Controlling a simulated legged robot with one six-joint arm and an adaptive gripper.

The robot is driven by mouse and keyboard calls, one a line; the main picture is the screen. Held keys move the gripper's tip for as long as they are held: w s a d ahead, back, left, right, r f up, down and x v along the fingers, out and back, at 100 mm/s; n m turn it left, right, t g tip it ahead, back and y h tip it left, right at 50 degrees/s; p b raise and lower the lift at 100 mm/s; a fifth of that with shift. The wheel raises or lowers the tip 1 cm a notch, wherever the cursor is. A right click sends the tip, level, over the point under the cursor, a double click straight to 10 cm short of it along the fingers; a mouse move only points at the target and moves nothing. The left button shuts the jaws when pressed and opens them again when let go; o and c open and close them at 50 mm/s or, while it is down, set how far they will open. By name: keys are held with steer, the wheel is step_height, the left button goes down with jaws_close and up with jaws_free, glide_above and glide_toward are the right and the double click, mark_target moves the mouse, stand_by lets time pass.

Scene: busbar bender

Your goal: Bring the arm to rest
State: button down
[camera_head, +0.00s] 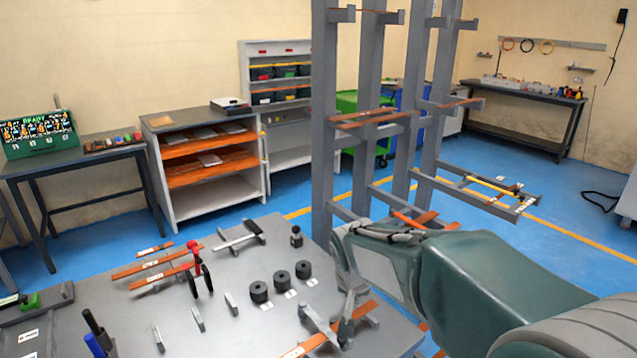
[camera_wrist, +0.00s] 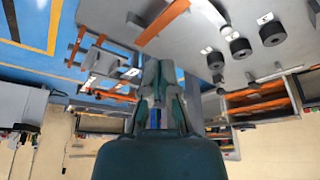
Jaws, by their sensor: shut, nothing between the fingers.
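My gripper (camera_wrist: 158,72) shows in the middle of the wrist view, with its fingers together and nothing between them. In that upside-down view, the grey worktable (camera_wrist: 205,22) lies past the fingertips, with a copper bar (camera_wrist: 163,20) on it. In the head view my green and grey arm reaches in from the lower right, bent, over the right side of the worktable (camera_head: 245,335). A copper bar (camera_head: 362,311) lies at the table's right edge, close by the arm.
A grey upright rack (camera_head: 322,130) stands behind the arm. A shelf cabinet (camera_head: 205,200) and side bench (camera_head: 75,160) line the wall. Blue floor is open at right.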

steer(key=s+d+r, duration=0.2)
steer(key=s, duration=0.5)
steer(key=s+d+r+n+t, duration=0.1)
steer(key=s+d+r, duration=0.1)
steer(key=s, duration=0.6)
steer(key=s+d+r+n, duration=0.1)
steer(key=s+d+r, duration=0.1)
steer(key=s, duration=0.5)
steer(key=shift+s+d+r+y, duration=0.2)
steer(key=shift+s+d+y, duration=0.2)
steer(key=shift+d, duration=0.35)
steer(key=shift+w, duration=0.1)
